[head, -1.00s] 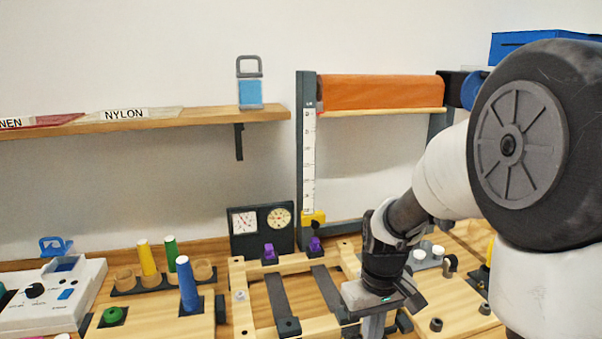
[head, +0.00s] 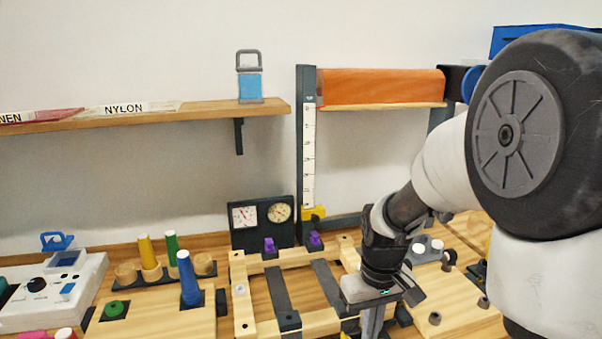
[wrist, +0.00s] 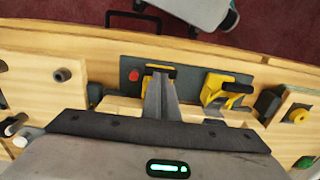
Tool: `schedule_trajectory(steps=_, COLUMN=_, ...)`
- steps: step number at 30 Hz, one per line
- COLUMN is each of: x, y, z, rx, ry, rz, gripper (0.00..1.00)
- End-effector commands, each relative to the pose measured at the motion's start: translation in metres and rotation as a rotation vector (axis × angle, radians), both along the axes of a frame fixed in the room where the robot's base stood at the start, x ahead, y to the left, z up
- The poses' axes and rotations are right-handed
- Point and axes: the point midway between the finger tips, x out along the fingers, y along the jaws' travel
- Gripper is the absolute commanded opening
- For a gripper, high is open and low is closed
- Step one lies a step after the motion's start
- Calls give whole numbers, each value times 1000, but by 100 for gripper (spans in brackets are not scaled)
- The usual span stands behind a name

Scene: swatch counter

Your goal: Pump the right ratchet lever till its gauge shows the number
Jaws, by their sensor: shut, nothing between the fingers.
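In the wrist view, two yellow ratchet levers with black grips stand on a dark plate. The wrist picture faces back toward the floor, so the right lever (wrist: 150,76) seems to be the one at its left. The other lever (wrist: 222,90) stands clear of the fingers. My gripper (wrist: 160,92) is shut and empty, its fingertips over the right lever and hiding part of it; contact cannot be told. In the head view, my gripper (head: 372,326) points down. A dark panel carries a square gauge (head: 244,216) and a round gauge (head: 279,213); their readings are too small to read.
A wooden frame with dark strips (head: 278,295) and purple clamps (head: 315,241) lies left of my gripper. Colored cones (head: 187,278) and a white device (head: 55,295) stand farther left. A red button (wrist: 133,75) is close to the right lever.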

Motion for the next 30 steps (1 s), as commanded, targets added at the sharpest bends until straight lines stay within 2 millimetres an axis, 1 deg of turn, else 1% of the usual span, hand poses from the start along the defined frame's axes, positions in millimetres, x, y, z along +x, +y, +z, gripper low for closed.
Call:
schedule_trajectory(steps=11, x=-1, y=0, z=-3, rx=-1, ry=3, rz=0, gripper=0)
schedule_trajectory(steps=23, x=-6, y=-2, z=-27, rx=-1, ry=2, rz=-1, gripper=0)
schedule_trajectory(steps=30, x=-3, y=-1, z=-13, rx=0, ry=0, rz=0, gripper=0)
